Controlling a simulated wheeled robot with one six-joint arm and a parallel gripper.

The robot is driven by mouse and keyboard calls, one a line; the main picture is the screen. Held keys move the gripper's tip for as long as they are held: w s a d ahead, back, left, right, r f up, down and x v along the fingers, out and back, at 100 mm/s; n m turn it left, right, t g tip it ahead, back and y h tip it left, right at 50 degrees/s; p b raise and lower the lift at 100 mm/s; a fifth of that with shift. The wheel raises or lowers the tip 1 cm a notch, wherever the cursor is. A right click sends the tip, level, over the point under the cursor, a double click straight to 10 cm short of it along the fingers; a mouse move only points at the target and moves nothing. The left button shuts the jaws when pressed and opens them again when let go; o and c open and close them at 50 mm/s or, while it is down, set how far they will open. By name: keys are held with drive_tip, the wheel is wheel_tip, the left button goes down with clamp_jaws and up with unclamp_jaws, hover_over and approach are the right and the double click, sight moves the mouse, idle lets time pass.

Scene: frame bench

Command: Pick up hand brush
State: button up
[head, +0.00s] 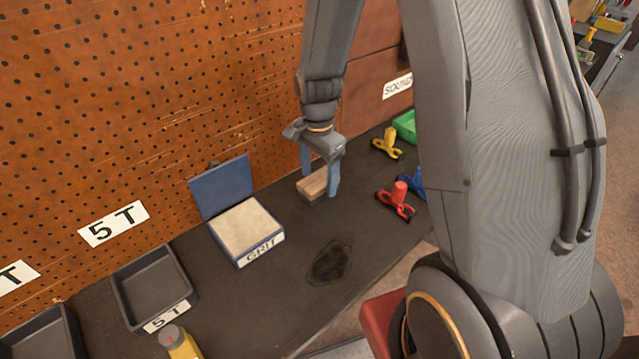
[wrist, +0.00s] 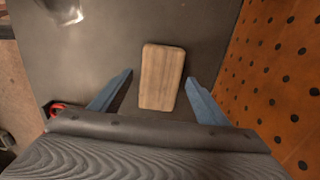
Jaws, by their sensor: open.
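The hand brush (head: 313,185) shows as a wooden block lying on the dark bench top. In the wrist view the block (wrist: 161,77) is a plain tan rectangle with rounded corners; any bristles are hidden beneath. My gripper (head: 321,187) is open, pointing down over the block, with its blue fingers on either side of it. In the wrist view there is a gap between the block and each finger of my gripper (wrist: 160,88). I cannot tell from these views how low the fingertips are.
A box marked GRIT (head: 245,228) with its blue lid (head: 221,187) raised stands left of my gripper. Red (head: 396,202), blue (head: 416,183) and yellow (head: 387,143) clamp-like things lie to the right. An orange pegboard (head: 130,100) rises behind the bench.

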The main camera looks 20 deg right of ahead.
sight(319, 179)
drive_tip(key=shift+f, duration=0.75)
drive_tip(key=c, duration=1.2)
drive_tip(key=shift+r, duration=0.15)
wheel_tip(319, 179, up, 10)
drive_tip(key=shift+f+b, duration=0.1)
drive_tip(key=shift+b, duration=0.6)
drive_tip(key=shift+c, duration=0.2)
